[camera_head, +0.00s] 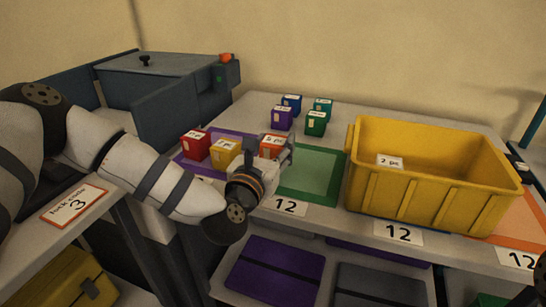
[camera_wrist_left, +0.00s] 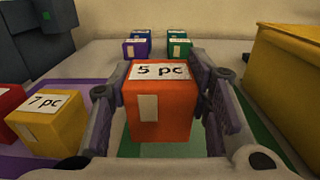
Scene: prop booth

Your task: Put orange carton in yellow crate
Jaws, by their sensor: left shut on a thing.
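The orange carton (camera_wrist_left: 160,115) has a white top label reading "5 pc" and stands upright between the fingers of my left gripper (camera_wrist_left: 165,95) in the left wrist view. The gripper is shut on it. In the head view the orange carton (camera_head: 271,145) shows behind my left gripper (camera_head: 273,160), near the edge between the purple and green mats. Whether its base touches the table is hidden. My right gripper is not clearly in view.
A red carton (camera_head: 195,143) and a yellow carton (camera_head: 225,152) stand left of the orange one. Several blue, purple, teal and green cartons (camera_head: 316,123) stand behind. The green mat (camera_head: 310,175) between gripper and crate is clear.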

